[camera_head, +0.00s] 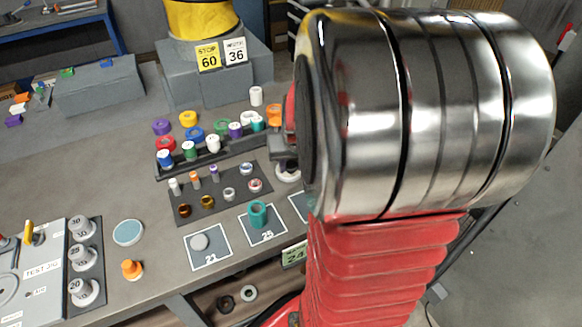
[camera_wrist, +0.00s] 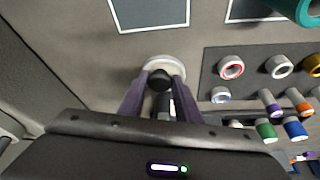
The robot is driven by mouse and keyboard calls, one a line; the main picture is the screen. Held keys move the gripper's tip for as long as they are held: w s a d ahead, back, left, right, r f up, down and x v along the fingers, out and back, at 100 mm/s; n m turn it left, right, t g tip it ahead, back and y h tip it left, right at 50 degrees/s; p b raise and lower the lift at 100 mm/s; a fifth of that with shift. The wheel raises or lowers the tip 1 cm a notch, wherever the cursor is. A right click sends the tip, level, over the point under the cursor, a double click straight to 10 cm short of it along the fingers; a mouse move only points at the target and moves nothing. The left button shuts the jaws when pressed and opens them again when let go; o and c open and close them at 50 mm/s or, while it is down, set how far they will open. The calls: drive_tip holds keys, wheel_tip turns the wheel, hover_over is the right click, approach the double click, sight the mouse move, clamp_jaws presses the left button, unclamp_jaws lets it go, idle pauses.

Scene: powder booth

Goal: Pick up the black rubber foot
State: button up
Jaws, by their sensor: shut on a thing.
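My gripper (camera_wrist: 161,76) is in the middle of the wrist view, its two fingers closed on a small dark, rounded piece, the black rubber foot (camera_wrist: 160,82). A pale round ring or disc (camera_wrist: 178,60) shows just behind the fingertips. I cannot tell whether the foot touches it or hangs above it. In the head view my arm covers most of the gripper (camera_head: 282,150), and the foot is hidden. The pale ring (camera_head: 288,174) shows there just below the gripper.
A dark mat (camera_head: 225,196) with small rings and pegs lies beside the gripper. A dark rack (camera_head: 206,158) of coloured spools stands behind it. Marked squares, one with a teal cylinder (camera_head: 258,213), lie nearer the bench's front edge. A grey block (camera_head: 215,75) stands at the back.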

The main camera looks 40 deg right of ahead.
drive_tip(key=shift+c, duration=0.8)
drive_tip(key=shift+r, duration=0.15)
